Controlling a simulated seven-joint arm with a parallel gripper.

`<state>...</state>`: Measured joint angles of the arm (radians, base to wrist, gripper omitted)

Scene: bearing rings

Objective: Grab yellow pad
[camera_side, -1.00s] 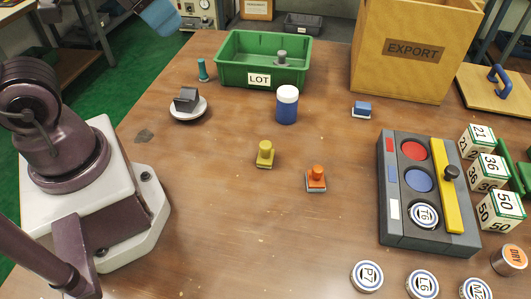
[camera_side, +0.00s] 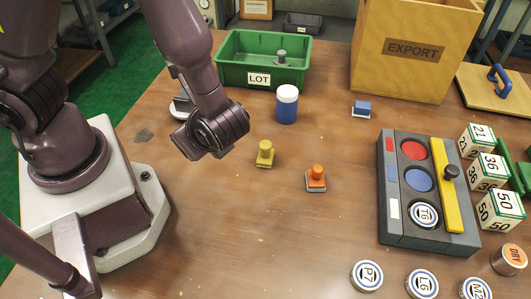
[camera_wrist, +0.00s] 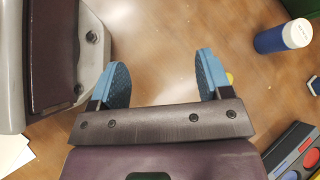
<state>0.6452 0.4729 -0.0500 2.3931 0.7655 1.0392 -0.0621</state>
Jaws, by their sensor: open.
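The yellow pad (camera_side: 265,154), a small stamp-like piece with a round knob, stands upright on the wooden table in the side view. In the wrist view only a sliver of yellow (camera_wrist: 230,78) shows beside the right finger; the rest is hidden behind it. My gripper (camera_wrist: 160,75) is open, with two blue fingers apart and only bare table between them. In the side view my wrist is above the table to the left of the yellow pad, and the fingers cannot be made out there.
An orange stamp (camera_side: 316,179) stands to the right of the yellow pad. A blue jar with a white lid (camera_side: 287,105) and a green LOT bin (camera_side: 231,73) are behind. A dark block with a yellow bar (camera_side: 390,218) is at the right. The front-centre table is clear.

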